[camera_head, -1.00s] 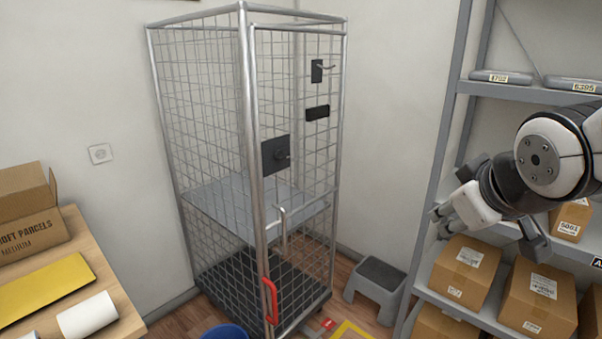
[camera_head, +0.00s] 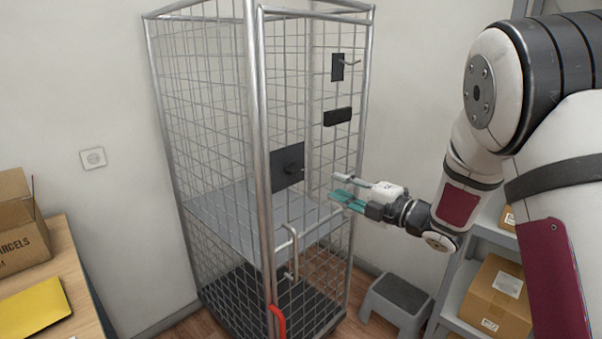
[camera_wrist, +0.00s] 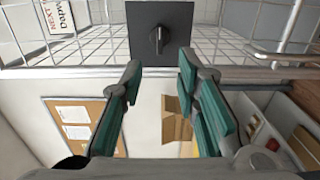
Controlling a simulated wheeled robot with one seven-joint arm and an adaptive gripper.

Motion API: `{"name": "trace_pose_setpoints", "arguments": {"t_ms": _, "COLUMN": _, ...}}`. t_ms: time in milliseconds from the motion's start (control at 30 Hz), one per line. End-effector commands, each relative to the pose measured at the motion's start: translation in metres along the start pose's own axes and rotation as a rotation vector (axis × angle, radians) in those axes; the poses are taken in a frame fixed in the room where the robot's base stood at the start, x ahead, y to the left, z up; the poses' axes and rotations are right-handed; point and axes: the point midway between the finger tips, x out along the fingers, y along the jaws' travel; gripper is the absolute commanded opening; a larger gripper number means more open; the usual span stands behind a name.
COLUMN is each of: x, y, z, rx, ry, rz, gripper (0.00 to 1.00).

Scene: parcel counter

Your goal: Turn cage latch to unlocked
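The wire cage (camera_head: 262,150) stands against the wall in the head view. Its latch is a dark square plate (camera_head: 279,172) with a knob (camera_head: 291,169) on the door. In the wrist view the plate (camera_wrist: 176,16) is at the top middle, and its dark knob (camera_wrist: 158,39) points roughly up and down the picture. My gripper (camera_head: 338,188) is to the right of the plate and points at the door. In the wrist view my gripper (camera_wrist: 160,83) has its teal-padded fingers wide apart with nothing between them, short of the knob.
A metal handle bar (camera_head: 292,250) and a red handle (camera_head: 277,321) are on the cage below the plate. A black box (camera_head: 337,116) and a hooked plate (camera_head: 338,67) are above. A grey step stool (camera_head: 397,303) and shelving with a carton (camera_head: 497,295) stand right.

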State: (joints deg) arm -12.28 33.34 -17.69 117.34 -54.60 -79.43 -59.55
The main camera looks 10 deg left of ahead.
Motion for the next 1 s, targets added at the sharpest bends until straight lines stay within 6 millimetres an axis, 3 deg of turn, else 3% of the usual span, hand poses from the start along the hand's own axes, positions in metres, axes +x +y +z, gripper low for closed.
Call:
{"name": "trace_pose_setpoints", "arguments": {"t_ms": 167, "x": 0.017, "y": -0.001, "z": -0.003, "rx": -0.005, "ry": 0.013, "rz": 0.004, "gripper": 0.29}}
{"name": "trace_pose_setpoints", "arguments": {"t_ms": 700, "x": 0.116, "y": 0.0, "z": -0.004, "rx": -0.003, "ry": 0.01, "rz": 0.004, "gripper": 0.29}}
{"name": "trace_pose_setpoints", "arguments": {"t_ms": 1000, "x": 0.137, "y": 0.0, "z": -0.003, "rx": -0.002, "ry": 0.008, "rz": 0.004, "gripper": 0.29}}
